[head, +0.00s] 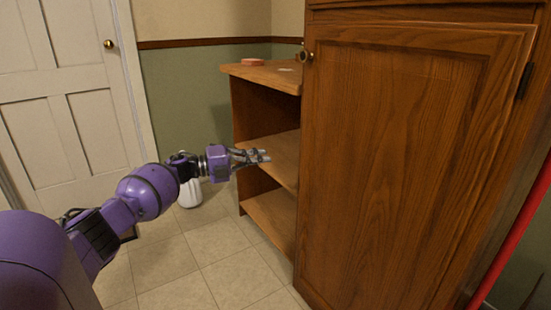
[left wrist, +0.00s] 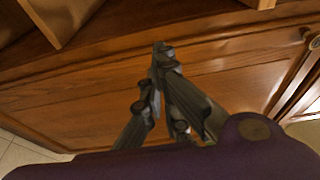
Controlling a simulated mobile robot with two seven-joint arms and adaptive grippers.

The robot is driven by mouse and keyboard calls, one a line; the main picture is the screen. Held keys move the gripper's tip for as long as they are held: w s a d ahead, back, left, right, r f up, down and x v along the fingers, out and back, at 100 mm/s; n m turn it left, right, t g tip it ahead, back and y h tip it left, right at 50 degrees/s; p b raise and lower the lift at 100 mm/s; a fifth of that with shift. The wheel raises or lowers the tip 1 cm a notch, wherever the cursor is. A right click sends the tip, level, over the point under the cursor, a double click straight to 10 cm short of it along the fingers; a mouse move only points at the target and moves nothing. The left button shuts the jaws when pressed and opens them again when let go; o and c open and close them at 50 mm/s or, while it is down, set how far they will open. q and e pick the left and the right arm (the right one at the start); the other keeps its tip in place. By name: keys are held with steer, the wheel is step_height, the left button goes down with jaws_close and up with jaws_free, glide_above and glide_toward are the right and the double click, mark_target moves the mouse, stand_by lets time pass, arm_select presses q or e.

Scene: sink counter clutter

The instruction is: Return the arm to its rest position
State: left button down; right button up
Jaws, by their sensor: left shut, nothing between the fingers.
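My left arm (head: 148,192) is purple and reaches in from the left in the head view, stretched forward over the floor. My left gripper (head: 264,157) is at its end, shut and empty, in front of the open wooden shelves (head: 270,213). I cannot tell whether its fingertips are just outside or over the middle shelf. In the left wrist view the dark fingers of the left gripper (left wrist: 162,55) come together at their tips, with brown wood panels behind them. My right gripper is not in view.
A tall brown wooden cabinet door (head: 410,165) fills the right side, close to the gripper. A red item (head: 253,62) lies on the shelf top. A white object (head: 190,192) stands on the tiled floor (head: 205,262) behind my arm. A red pole (head: 513,235) leans at far right.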

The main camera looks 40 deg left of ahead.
arm_select(q)
steer(key=shift+s+a, duration=0.7)
steer(key=shift+a, duration=0.3)
steer(key=shift+a, duration=0.1)
